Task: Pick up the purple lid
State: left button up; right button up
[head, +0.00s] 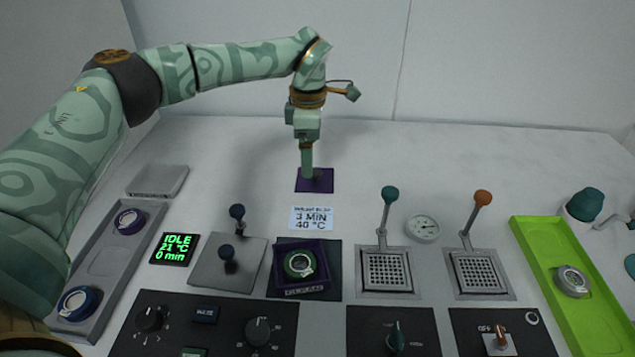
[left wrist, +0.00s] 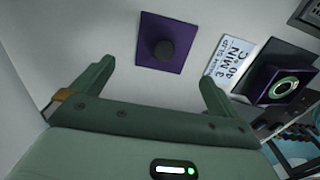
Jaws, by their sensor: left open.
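The purple lid (head: 325,184) is a flat square plate lying on the white table behind the printed label. In the left wrist view the lid (left wrist: 148,58) shows whole, with a dark round knob (left wrist: 162,50) in its middle. My left gripper (head: 307,172) points down over the lid in the head view and hides part of it, including the knob. In the left wrist view my left gripper (left wrist: 155,75) has its fingers wide apart, with the lid beyond them and nothing held. My right gripper is not in view.
A label (head: 311,218) reads 3 MIN 40 °C. A purple open box (head: 301,288) holds a round green-ringed item. Two upright levers (head: 389,205) (head: 477,212) stand to the right. A green tray (head: 590,300) lies far right. The table around the lid is clear.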

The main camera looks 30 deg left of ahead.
aim_at(315, 176)
pick_arm(q)
jog(key=f, duration=0.1)
jog(key=f+b, duration=0.1)
jog(key=f, duration=0.1)
jog(key=f+b, duration=0.1)
jog(key=f, duration=0.1)
jog(key=shift+s+f, duration=0.15)
jog(key=shift+s, duration=0.1)
jog(key=shift+w+f+b, duration=0.1)
jog(key=shift+f+b, duration=0.25)
jog(key=shift+r, duration=0.15)
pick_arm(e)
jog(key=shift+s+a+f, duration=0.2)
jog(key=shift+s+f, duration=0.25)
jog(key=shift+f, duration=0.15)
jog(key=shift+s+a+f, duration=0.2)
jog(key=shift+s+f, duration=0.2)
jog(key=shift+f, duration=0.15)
pick_arm(q)
jog(key=c, duration=1)
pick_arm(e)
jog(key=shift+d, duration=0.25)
